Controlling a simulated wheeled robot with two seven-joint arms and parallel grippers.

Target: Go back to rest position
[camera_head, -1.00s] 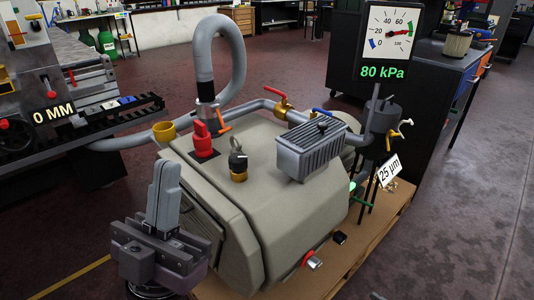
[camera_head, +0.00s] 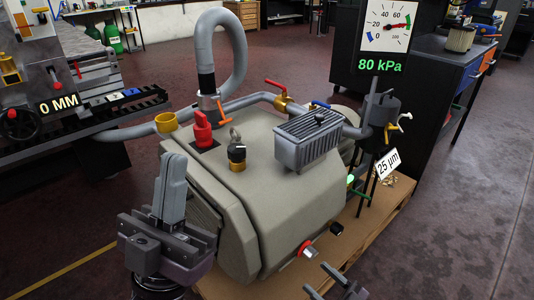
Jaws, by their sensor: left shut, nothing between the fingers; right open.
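My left gripper (camera_head: 173,162) stands in the lower left of the head view, its fingers pointing up and pressed together with nothing between them. It appears in front of the left side of the grey-beige vacuum pump (camera_head: 270,220); I cannot tell the exact gap. My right gripper (camera_head: 319,280) shows only partly at the bottom edge, its two fingertips apart and empty, in front of the pallet. The rest of it is cut off by the frame.
The pump stands on a wooden pallet (camera_head: 375,235), with a red knob (camera_head: 202,128), a black knob (camera_head: 237,151) and a grey hose (camera_head: 237,60) on top. A gauge (camera_head: 387,27) reads 80 kPa. A machine bench (camera_head: 115,95) is at left. Floor (camera_head: 470,220) is clear at right.

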